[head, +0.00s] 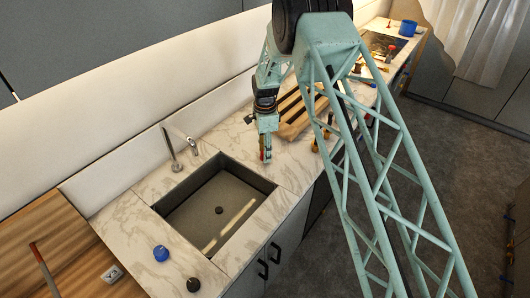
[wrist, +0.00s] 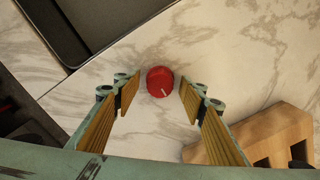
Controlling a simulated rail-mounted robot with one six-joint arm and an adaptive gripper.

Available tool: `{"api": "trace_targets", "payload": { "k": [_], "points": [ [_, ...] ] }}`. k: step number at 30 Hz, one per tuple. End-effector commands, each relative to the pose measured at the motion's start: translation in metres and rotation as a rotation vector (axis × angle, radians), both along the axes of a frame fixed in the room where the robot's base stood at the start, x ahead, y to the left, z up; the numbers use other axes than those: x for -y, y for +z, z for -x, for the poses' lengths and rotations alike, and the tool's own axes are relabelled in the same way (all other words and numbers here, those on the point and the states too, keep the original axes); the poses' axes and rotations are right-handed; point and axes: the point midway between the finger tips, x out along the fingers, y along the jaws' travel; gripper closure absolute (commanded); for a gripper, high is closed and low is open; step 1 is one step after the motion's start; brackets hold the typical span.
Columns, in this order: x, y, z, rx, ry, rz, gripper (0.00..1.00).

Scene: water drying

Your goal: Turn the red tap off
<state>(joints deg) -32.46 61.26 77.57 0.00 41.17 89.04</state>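The red tap (wrist: 160,81) is a round red knob with a white mark on its top, set on the marble counter (wrist: 210,55). In the wrist view it lies between and just beyond the fingertips of my gripper (wrist: 159,90). My gripper is open, with one finger on each side of the knob and visible space around it. In the head view my gripper (head: 265,150) points down over the counter just right of the sink, and only a bit of red shows by its fingertips.
The sink (head: 222,205) lies left of my gripper. A slatted wooden rack (head: 292,128) stands close on the right, and its wooden end (wrist: 265,140) is near one finger. A blue knob (head: 161,253) and a black knob (head: 193,285) sit on the counter's near left.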

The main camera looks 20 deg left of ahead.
Motion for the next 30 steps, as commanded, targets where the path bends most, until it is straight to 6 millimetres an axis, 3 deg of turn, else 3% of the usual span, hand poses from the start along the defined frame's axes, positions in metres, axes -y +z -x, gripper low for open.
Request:
{"api": "trace_targets", "payload": {
  "k": [13,22,30],
  "points": [
    [-0.0001,-0.0047,-0.0001,0.0,0.0,0.0,0.62],
    [0.0,-0.0046,0.0,0.0,0.0,0.0,0.86],
    [-0.0001,-0.005,-0.0001,0.0,0.012,0.0,0.86]
  ]
}}
